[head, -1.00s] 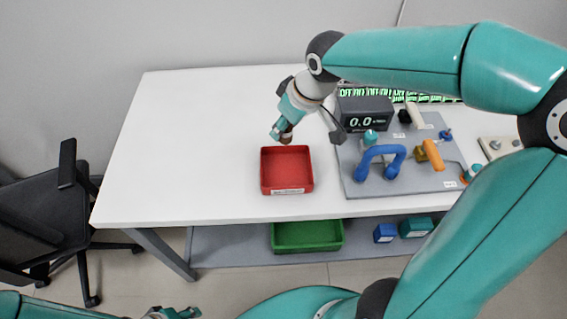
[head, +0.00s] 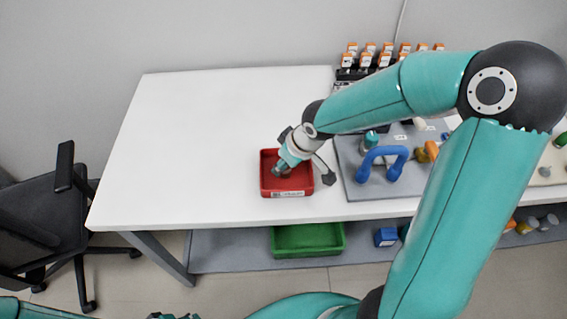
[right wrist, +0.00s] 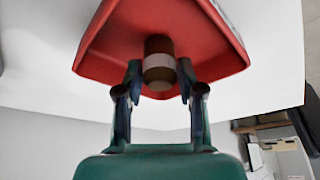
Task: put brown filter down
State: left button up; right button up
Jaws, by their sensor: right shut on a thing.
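The brown filter (right wrist: 159,46) is a small brown cylinder with a paler band, seen in the right wrist view between my right gripper's fingers (right wrist: 160,84). My right gripper is shut on it. In the head view my right gripper (head: 281,171) points down into the red tray (head: 292,193) on the white table and mostly hides the filter. In the right wrist view the red tray (right wrist: 110,38) surrounds the filter; I cannot tell whether the filter touches its floor. My left gripper (head: 172,317) barely shows at the bottom edge, its fingers cut off.
A grey board (head: 352,188) with a blue handle (head: 383,152) lies right of the tray. Orange-capped bottles (head: 372,55) stand behind my right arm. A green tray (head: 308,250) sits on the lower shelf. The left tabletop is clear; a black chair (head: 40,220) stands left.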

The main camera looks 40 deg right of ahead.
jog(key=o, duration=1.1)
jog(key=shift+r, duration=0.15)
jog(key=p+v, duration=0.1)
jog(key=v, duration=1.1)
jog(key=shift+p, duration=0.3)
jog(key=shift+s, duration=0.1)
